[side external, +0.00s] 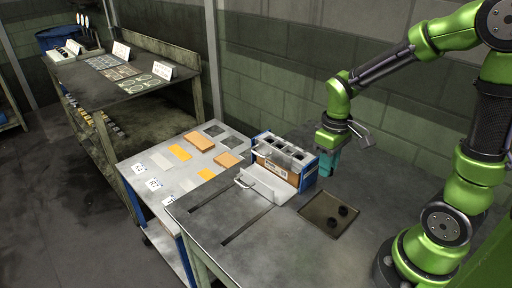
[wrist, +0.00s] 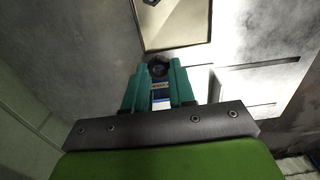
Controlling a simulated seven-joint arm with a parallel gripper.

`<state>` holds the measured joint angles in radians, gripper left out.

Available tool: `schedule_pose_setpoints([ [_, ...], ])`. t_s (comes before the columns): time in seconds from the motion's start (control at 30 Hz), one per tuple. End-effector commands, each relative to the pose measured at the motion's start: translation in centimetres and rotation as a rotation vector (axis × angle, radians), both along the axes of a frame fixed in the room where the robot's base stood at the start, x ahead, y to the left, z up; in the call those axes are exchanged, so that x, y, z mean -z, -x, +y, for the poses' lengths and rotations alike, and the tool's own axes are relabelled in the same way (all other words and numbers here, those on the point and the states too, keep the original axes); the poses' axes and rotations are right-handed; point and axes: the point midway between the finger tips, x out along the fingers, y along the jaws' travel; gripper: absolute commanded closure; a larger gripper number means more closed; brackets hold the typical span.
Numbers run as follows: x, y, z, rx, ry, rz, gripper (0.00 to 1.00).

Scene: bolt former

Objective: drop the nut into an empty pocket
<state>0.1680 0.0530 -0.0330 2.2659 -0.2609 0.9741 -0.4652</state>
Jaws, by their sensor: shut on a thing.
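My gripper (side external: 326,168) has teal fingers and points down just right of the blue-ended pocket block. In the wrist view, its fingertips are closed around a dark round nut (wrist: 158,71). The side view does not show the held nut clearly. The pocket block (side external: 308,177) has a row of dark square openings (side external: 279,147) on top, too small to tell which are empty. Two more dark nuts (side external: 343,211) lie in the shallow tray (side external: 316,214) in front of my gripper. The tray also shows in the wrist view (wrist: 178,45), with part of a dark nut.
A white plate with a handle (side external: 268,186) stands at the block's front. Slots (side external: 247,226) run along the grey bench. A side table (side external: 160,158) with orange and grey pieces adjoins on the left.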

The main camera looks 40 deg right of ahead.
Motion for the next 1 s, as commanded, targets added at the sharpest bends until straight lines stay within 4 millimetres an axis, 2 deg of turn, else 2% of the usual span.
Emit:
schedule_pose_setpoints([
  [0.3, -3.0, -9.6, -1.1, -0.007, 0.012, -0.011, 1.0],
  [0.5, -5.4, -13.3, -1.3, 0.0, 0.009, -0.02, 1.0],
  [0.67, -6.5, -14.0, -1.3, 0.007, 0.003, -0.019, 1.0],
  [1.0, -3.6, -13.7, -1.2, 0.006, -0.001, -0.008, 1.0],
])
